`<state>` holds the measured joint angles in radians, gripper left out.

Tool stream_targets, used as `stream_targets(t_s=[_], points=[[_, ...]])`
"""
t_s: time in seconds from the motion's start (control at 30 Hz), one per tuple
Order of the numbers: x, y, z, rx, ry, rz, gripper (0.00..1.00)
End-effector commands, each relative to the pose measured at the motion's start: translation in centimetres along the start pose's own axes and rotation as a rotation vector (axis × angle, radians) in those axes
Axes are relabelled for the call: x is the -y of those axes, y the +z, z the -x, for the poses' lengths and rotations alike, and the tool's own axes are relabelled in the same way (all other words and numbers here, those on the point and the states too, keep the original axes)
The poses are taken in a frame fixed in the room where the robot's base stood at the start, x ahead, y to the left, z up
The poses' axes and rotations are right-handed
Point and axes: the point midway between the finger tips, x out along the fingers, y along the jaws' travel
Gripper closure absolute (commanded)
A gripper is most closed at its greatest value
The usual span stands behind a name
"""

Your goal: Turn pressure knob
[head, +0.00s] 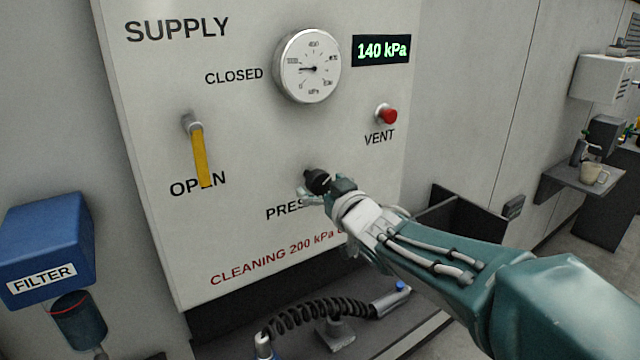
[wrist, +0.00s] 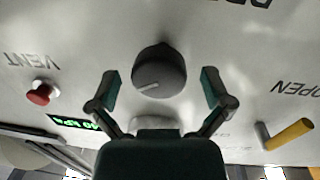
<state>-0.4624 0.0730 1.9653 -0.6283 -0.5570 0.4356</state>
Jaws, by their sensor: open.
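The black pressure knob (head: 317,181) is on the white supply panel (head: 250,130), above the partly hidden PRESSURE label. In the wrist view the knob (wrist: 159,71) shows a pale pointer line. My gripper (wrist: 157,88) is open, its two fingers apart on either side of the knob, with visible gaps on both sides in that view. In the head view my gripper (head: 318,194) is at the knob and covers part of it and the label. The digital display (head: 381,50) reads 140 kPa. Red text on the panel reads CLEANING 200 kPa.
A yellow lever (head: 202,158) points down toward OPEN. A red VENT button (head: 387,115) and a round gauge (head: 307,66) are higher on the panel. A blue filter box (head: 48,245) stands at left. A coiled black hose (head: 318,309) lies below the panel.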

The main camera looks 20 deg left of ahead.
Motion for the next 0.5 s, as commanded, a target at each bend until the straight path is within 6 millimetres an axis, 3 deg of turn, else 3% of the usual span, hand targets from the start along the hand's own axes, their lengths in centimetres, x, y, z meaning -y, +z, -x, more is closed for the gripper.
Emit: stream_targets(t_s=[0.3, 0.33, 0.5], points=[[-0.02, -0.05, -0.44, -0.001, 0.0, 0.0, 0.0], [-0.02, -0.04, -0.44, -0.001, 0.0, 0.0, 0.04], [-0.01, -0.05, -0.43, -0.001, 0.0, 0.0, 0.8]])
